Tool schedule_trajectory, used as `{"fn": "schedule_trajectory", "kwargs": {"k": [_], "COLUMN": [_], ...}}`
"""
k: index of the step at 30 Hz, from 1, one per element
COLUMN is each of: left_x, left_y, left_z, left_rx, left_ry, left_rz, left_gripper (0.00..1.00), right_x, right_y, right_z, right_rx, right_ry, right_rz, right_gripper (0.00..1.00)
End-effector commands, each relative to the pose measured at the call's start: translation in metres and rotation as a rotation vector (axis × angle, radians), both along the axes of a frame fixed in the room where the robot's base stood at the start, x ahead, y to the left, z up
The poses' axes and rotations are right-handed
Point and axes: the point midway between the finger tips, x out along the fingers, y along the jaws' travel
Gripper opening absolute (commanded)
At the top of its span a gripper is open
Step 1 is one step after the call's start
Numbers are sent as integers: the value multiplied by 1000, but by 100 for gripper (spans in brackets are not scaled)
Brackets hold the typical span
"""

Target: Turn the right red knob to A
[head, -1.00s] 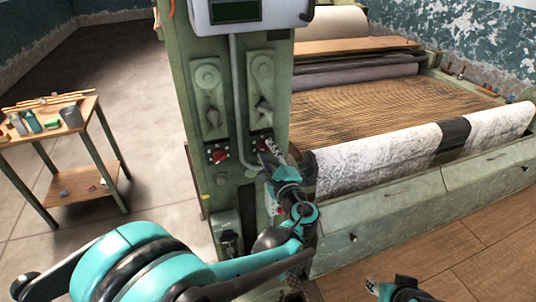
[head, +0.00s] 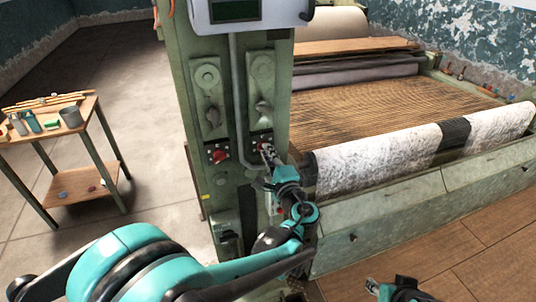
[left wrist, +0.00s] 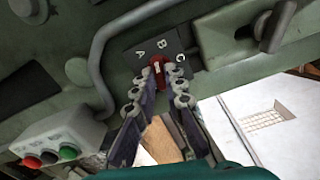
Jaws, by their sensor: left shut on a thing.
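The right red knob (left wrist: 157,68) sits on a dark plate (left wrist: 150,52) lettered A, B and C. In the left wrist view its pale mark sits below the letters, roughly between A and B; its exact setting is hard to tell. My left gripper (left wrist: 159,82) is shut on this knob, with one finger on each side. In the head view the left gripper (head: 268,154) partly covers the right knob (head: 262,146). The left red knob (head: 219,157) is on a plate beside it. My right gripper (head: 374,288) is low at the bottom edge; its finger opening is unclear.
Two grey levers (head: 212,117) (head: 262,110) stand above the knobs. A grey pipe (head: 238,100) runs between the panels. A small box with coloured buttons (left wrist: 50,148) is at lower left in the wrist view. A roller with patterned cloth (head: 375,150) lies right.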

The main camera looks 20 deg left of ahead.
Motion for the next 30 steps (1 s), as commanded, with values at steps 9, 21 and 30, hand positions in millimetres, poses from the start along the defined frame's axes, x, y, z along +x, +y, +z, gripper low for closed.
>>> {"fn": "schedule_trajectory", "kwargs": {"k": [9, 21, 30], "left_x": [0, 0, 0], "left_y": [0, 0, 0], "left_z": [0, 0, 0], "left_rx": [-248, -503, -597], "left_ry": [-167, -338, -401], "left_rz": [0, 0, 0], "left_gripper": [0, 0, 0], "right_x": [0, 0, 0], "right_y": [0, 0, 0], "right_z": [-2, -4, -4], "right_rx": [0, 0, 0], "right_ry": [0, 0, 0], "right_rz": [0, 0, 0], "right_gripper": [40, 40, 40]}}
